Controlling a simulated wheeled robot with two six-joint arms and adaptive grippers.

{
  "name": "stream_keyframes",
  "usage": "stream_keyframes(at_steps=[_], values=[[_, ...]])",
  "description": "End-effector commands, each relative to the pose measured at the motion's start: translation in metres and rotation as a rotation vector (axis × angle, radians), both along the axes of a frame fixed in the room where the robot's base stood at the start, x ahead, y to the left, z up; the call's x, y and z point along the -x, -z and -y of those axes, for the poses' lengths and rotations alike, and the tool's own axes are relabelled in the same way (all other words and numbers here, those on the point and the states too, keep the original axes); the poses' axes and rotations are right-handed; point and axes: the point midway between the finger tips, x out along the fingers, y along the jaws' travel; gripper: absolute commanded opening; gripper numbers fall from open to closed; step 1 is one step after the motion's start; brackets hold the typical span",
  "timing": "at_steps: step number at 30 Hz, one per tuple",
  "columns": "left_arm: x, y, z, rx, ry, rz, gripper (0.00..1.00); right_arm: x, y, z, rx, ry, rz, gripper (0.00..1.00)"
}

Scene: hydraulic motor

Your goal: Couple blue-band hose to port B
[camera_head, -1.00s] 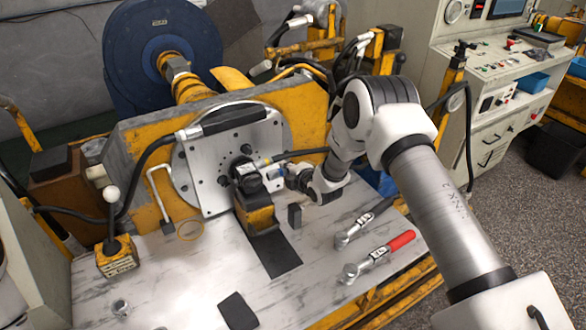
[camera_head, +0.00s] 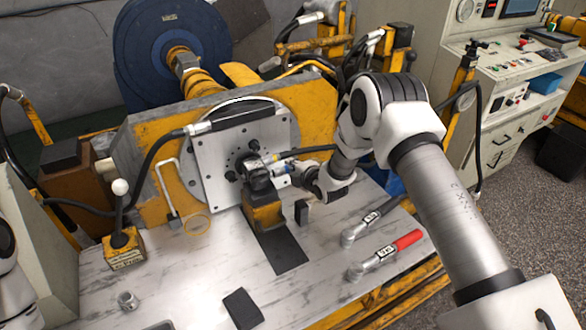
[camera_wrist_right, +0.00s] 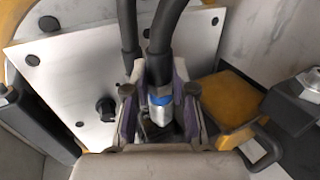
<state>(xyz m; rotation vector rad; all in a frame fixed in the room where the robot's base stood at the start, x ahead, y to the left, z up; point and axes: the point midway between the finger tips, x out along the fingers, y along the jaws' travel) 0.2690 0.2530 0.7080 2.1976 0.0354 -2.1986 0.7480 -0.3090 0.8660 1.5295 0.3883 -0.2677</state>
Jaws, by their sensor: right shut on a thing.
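The blue-band hose (camera_wrist_right: 160,101) ends in a metal fitting with a blue ring, and my right gripper (camera_wrist_right: 160,122) is shut on it. In the head view my right gripper (camera_head: 286,179) is right beside the dark hydraulic motor (camera_head: 256,180), which sits on a yellow block before the steel mounting plate (camera_head: 222,160). A second hose with a yellow band (camera_head: 278,163) meets the motor just above my gripper. Port B is hidden, and I cannot tell whether the fitting touches it. My left gripper is out of view.
A small dark block (camera_head: 302,211) stands near the motor. A lever on a yellow box (camera_head: 123,245) stands at left. The front bench is mostly clear.

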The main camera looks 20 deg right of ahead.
Motion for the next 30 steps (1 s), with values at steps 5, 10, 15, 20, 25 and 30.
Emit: stream_keyframes(at_steps=[5, 10, 15, 20, 25, 30], values=[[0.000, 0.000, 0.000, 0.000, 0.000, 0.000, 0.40, 0.000, -0.001, 0.000, 0.000, 0.000, 0.001, 0.00], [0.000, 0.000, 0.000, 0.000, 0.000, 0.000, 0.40, 0.000, 0.000, -0.003, 0.000, -0.001, 0.001, 0.00], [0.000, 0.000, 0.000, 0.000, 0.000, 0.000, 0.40, 0.000, -0.001, -0.007, 0.000, 0.000, 0.001, 0.00], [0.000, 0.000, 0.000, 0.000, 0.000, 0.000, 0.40, 0.000, -0.001, -0.010, 0.000, -0.001, 0.001, 0.00], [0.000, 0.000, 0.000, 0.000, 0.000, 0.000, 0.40, 0.000, -0.001, -0.013, -0.001, -0.001, 0.002, 0.00], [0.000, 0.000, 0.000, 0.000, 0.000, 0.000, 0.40, 0.001, -0.001, -0.015, 0.000, 0.000, 0.002, 0.46]])
